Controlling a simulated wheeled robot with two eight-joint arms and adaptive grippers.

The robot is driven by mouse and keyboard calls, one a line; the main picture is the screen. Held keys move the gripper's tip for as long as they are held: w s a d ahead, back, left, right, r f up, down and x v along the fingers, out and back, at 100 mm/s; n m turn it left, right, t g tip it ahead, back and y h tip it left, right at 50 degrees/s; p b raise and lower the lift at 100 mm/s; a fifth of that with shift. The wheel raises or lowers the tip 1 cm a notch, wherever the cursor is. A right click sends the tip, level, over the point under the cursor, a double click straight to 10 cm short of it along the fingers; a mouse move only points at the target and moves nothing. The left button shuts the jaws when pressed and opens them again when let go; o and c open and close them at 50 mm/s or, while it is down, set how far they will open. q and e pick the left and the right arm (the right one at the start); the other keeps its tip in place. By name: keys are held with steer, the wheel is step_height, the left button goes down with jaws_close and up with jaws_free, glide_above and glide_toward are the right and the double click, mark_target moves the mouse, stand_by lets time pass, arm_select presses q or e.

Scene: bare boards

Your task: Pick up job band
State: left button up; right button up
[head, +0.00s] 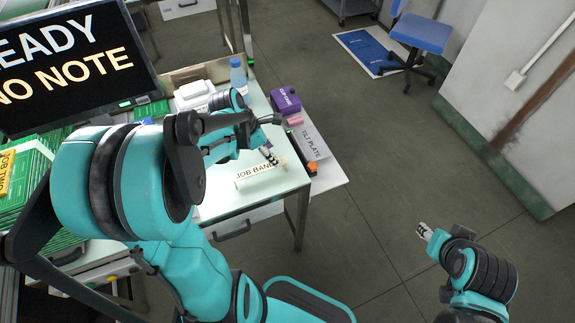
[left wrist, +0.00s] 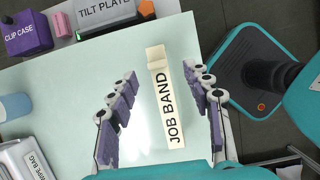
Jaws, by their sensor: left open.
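The job band (head: 257,176) is a cream strip lettered JOB BAND, lying on the pale table top near its front edge. In the left wrist view the job band (left wrist: 168,105) lies lengthwise between the fingers of my left gripper (left wrist: 163,110), which is open with a gap on both sides. In the head view my left gripper (head: 268,152) is above the table, just over the band. My right gripper (head: 422,231) is over the floor at lower right, away from the table; its jaw state is too small to make out.
The grey tilt plate (head: 310,142) lies along the table's right edge, near a purple clip case (head: 285,100) and a pink block (head: 295,120). A blue bottle (head: 238,75) and a white wipe bag (head: 193,95) stand farther back. Green boards (head: 30,190) are stacked at left.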

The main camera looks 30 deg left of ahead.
arm_select(q)
steer(key=b+x, duration=0.1)
steer(key=x, duration=0.2)
steer(key=shift+a+f, duration=0.1)
steer(key=shift+f, duration=0.15)
steer(key=b+x, duration=0.3)
steer(key=x, duration=0.1)
steer(key=shift+w+a+f, duration=0.1)
steer(key=shift+w+f, duration=0.1)
steer(key=shift+f, duration=0.15)
steer(key=shift+r, duration=0.15)
steer(key=shift+c, duration=0.6)
steer(key=c, duration=0.8)
